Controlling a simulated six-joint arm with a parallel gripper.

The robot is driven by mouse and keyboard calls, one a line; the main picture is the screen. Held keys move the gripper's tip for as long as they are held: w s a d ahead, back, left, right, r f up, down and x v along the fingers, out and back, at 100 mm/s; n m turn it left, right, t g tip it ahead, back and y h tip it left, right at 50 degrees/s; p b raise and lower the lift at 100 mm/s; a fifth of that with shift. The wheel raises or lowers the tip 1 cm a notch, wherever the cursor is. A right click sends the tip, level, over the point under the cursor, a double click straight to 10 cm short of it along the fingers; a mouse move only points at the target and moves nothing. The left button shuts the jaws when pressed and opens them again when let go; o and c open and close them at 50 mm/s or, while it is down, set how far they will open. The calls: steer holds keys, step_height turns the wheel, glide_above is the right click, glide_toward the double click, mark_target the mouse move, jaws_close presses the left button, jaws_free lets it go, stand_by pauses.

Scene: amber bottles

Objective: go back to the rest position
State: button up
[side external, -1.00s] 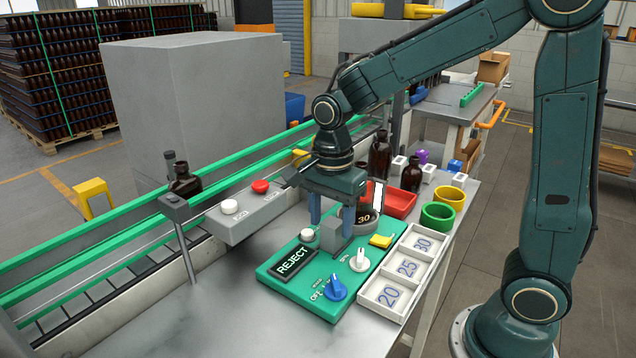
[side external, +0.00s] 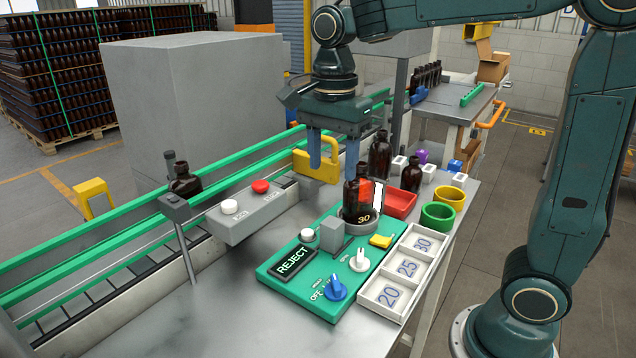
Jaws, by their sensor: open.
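My gripper (side external: 334,166) hangs with its two blue fingers apart and nothing between them. It is above and behind the green panel (side external: 280,276), and the panel's near edge is well clear of it. The panel's display (side external: 292,262) reads REJECT.
A grey button box (side external: 245,214) and the green-railed conveyor (side external: 100,254) lie left. A white tray (side external: 391,297) marked 20, 25 and 30, a red bin (side external: 401,204), a green cup (side external: 437,217) and a yellow cup (side external: 450,196) stand right. More amber bottles (side external: 380,158) stand behind.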

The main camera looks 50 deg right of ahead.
stand_by(0.3)
steer(key=s+d+f+n+t, duration=0.1)
steer(key=s+n+t, duration=0.1)
steer(key=s+n, duration=0.5)
steer(key=s+d+f+n+t, duration=0.1)
steer(key=s+n+t, duration=0.2)
steer(key=s+n, duration=0.5)
steer(key=n, duration=0.3)
steer(key=shift+s+f+t, duration=0.25)
steer(key=shift+s+t, duration=0.05)
